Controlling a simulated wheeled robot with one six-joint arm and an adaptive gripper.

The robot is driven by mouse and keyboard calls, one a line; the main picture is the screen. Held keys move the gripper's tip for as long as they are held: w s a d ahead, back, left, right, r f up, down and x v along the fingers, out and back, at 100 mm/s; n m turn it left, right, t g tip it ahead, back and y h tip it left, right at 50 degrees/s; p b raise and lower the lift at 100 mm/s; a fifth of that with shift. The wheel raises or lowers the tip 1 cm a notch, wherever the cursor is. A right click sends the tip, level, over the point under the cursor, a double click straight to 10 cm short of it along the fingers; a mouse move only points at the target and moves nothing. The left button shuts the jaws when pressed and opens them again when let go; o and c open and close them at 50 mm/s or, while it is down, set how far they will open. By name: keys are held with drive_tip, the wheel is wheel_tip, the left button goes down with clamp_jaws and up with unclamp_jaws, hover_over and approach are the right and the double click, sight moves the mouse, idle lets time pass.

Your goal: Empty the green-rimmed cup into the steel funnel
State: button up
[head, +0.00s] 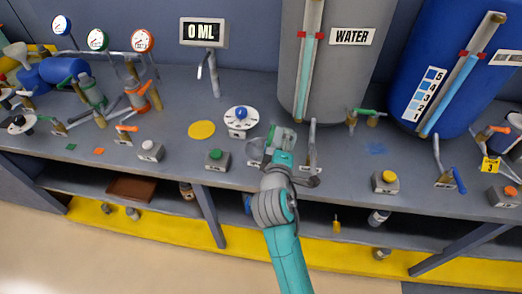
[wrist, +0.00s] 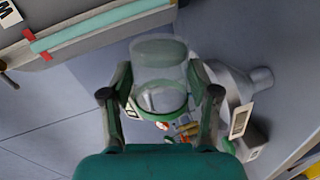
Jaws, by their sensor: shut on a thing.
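The green-rimmed cup is clear; in the wrist view (wrist: 160,72) it sits between my gripper's fingers (wrist: 163,98), and my gripper is shut on it. Its green rim shows toward the camera side. In the head view my gripper (head: 283,146) holds the cup (head: 281,134) above the bench, in front of the grey water tank. The grey steel funnel shows in the wrist view (wrist: 232,80), right of the cup and partly behind my right finger. I cannot tell how much liquid the cup holds.
A display (head: 204,32) reads 0 ML. A white dial (head: 241,121) and a yellow disc (head: 202,130) lie left of my gripper. The water tank (head: 340,75) stands behind it, with a tap (head: 312,150) close on the right. A green button (head: 215,158) is near the front edge.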

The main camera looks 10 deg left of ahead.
drive_tip(key=shift+a+r+n, duration=0.15)
drive_tip(key=shift+a+n, duration=0.15)
drive_tip(key=shift+a, duration=0.05)
drive_tip(key=shift+a+r+n+h, duration=0.2)
drive_tip(key=shift+r+n+h, duration=0.15)
drive_tip(key=shift+n, duration=0.35)
idle(0.8)
